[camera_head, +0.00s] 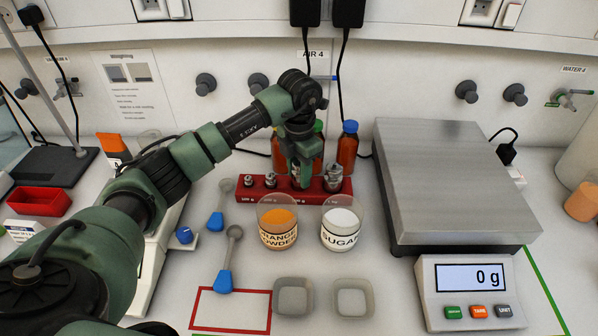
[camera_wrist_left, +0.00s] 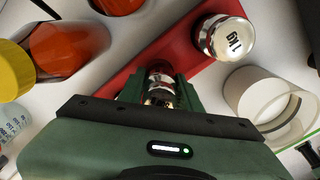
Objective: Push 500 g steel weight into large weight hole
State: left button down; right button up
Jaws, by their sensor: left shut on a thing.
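The red weight block (camera_head: 262,196) stands at the back middle of the bench and also shows in the left wrist view (camera_wrist_left: 185,45). My left gripper (camera_head: 302,183) points down over its third place from the left. It is shut on the shiny steel 500 g weight (camera_wrist_left: 160,88), which shows between the fingers in the left wrist view. The fingers hide its lower part, so I cannot tell how deep it sits in the large hole. The 1 kg weight (camera_head: 333,179) stands beside it at the block's right end, also in the left wrist view (camera_wrist_left: 226,38). My right gripper is out of view.
Two smaller weights stand at the block's left end. Cups of orange powder (camera_head: 277,222) and sugar (camera_head: 341,228) stand close in front. Orange bottles (camera_head: 347,147) stand behind. The scale (camera_head: 450,185) at right is empty and reads 0 g.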

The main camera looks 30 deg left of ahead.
pick_arm(q)
jog(key=shift+w+a+r, duration=0.1)
jog(key=shift+f+b, duration=0.7)
jog(key=shift+f, duration=0.15)
jog(key=shift+s+f, duration=0.2)
jog(key=shift+s, duration=0.05)
dwell(0.6)
jog(key=shift+r, duration=0.1)
jog(key=shift+w+r, duration=0.15)
jog(key=shift+r, duration=0.1)
jog(key=shift+r+p, duration=0.25)
jog(key=shift+p, duration=0.05)
jog(key=shift+w+r, duration=0.1)
jog(key=shift+w, duration=0.05)
jog(key=shift+s+f+b, duration=0.2)
jog(key=shift+f+b, duration=0.4)
jog(key=shift+f, duration=0.1)
dwell(0.4)
